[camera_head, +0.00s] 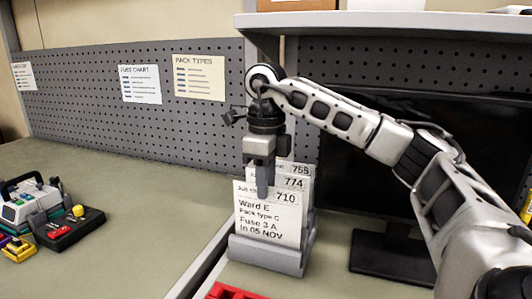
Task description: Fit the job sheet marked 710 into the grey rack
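The job sheet marked 710 (270,221) is a white upright card reading "Ward E, Pack type C, Fuse 3 A". It stands at the front of the grey rack (265,256), its lower edge behind the rack's front lip. I cannot tell whether it is fully seated. Sheets marked 774 (293,183) and 755 (299,169) stand behind it. My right gripper (262,186) points down at the top edge of sheet 710, with one finger in front of it. The other finger is hidden, so its grip is unclear. My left gripper is out of view.
A dark monitor (347,190) stands behind my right arm, its stand right of the rack. A red tray (235,292) lies at the front edge. The green bench between is clear.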

